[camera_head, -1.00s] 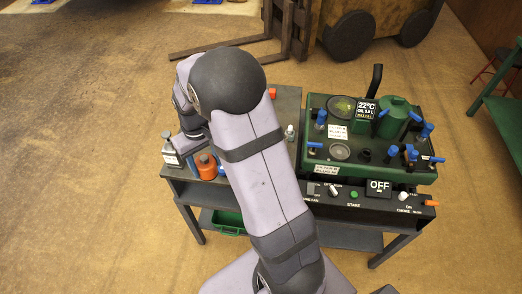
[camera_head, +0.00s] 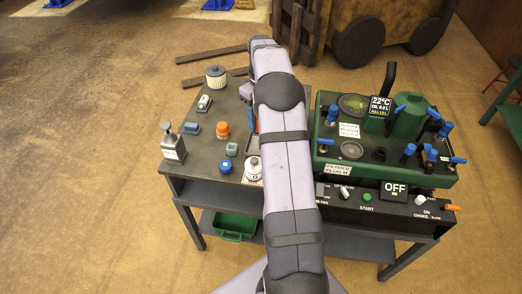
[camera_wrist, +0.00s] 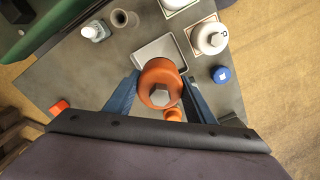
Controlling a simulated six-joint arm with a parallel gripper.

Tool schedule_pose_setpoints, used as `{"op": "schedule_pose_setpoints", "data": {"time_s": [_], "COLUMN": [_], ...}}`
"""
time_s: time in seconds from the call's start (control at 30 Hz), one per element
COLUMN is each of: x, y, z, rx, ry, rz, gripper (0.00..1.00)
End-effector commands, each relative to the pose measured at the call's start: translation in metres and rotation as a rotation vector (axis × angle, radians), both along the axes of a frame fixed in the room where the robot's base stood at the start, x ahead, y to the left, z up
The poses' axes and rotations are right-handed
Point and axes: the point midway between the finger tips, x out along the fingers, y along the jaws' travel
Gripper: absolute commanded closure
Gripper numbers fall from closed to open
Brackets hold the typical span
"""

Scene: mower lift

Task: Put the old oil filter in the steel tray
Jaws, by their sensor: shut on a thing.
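In the wrist view my gripper (camera_wrist: 158,94) has its blue fingers shut on an orange, round oil filter (camera_wrist: 159,75) with a grey hex end facing the camera. A shallow steel tray (camera_wrist: 150,53) lies beyond the filter. The filter overlaps the tray's near part in this view, and the part of the tray that shows is empty. I cannot tell the height of the filter above the tray. In the head view my arm hides the tray and most of the gripper and filter.
A pleated white filter (camera_head: 216,76) stands at the back. The green control unit (camera_head: 385,160) is on the right.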

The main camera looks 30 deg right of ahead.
Motion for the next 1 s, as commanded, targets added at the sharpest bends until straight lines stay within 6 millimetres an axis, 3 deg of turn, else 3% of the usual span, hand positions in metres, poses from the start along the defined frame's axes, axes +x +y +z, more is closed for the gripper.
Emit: {"op": "schedule_pose_setpoints", "data": {"time_s": [0.17,0.6,0.87,1.0], "x": [0.0,0.0,0.0,-0.001], "y": [-0.001,-0.001,-0.001,0.0], "z": [-0.004,-0.059,-0.065,-0.078], "rx": [0.001,0.0,0.0,0.001], "ry": [0.001,0.001,0.0,0.002], "rz": [0.0,0.0,0.0,0.0], "gripper": [0.74,0.74,0.74,0.74]}}
